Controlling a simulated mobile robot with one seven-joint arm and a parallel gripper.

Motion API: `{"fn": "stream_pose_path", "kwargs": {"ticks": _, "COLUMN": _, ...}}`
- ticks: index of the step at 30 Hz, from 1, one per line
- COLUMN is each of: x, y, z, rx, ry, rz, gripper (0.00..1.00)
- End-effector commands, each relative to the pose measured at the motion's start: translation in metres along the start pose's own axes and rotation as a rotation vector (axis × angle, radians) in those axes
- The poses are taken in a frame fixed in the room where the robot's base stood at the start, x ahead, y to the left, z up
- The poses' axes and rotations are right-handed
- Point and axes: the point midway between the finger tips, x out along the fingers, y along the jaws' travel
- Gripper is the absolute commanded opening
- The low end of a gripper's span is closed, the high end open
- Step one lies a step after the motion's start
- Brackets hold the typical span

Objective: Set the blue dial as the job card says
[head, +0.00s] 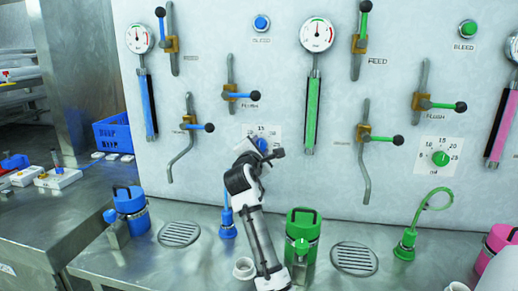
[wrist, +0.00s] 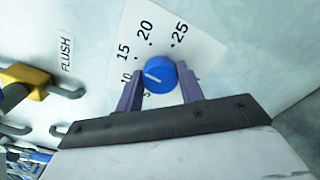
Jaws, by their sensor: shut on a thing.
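The blue dial (wrist: 158,78) sits on a white scale plate (wrist: 205,50) marked 5 to 25. My gripper (wrist: 163,82) is shut on the dial, one finger on each side. The dial's white pointer line slants toward the upper left in the wrist view, near the 10 end of the scale; the exact mark is hard to tell. In the head view the dial (head: 262,145) shows partly behind my gripper (head: 267,152), which also covers much of its plate. I cannot make out a job card.
A green dial (head: 440,158) is on the right of the panel. Blue-handled (head: 200,127) and green-handled levers (head: 380,138) flank my arm. A green canister (head: 303,228), a blue canister (head: 130,205) and drain grates (head: 355,258) are on the steel counter below.

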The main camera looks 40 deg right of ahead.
Motion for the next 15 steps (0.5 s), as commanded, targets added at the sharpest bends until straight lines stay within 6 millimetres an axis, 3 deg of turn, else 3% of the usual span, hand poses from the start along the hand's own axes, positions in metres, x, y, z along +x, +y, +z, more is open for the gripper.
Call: {"fn": "stream_pose_path", "kwargs": {"ticks": 15, "x": 0.0001, "y": -0.0007, "z": -0.0014, "rx": 0.42, "ry": 0.002, "rz": -0.001, "gripper": 0.15}}
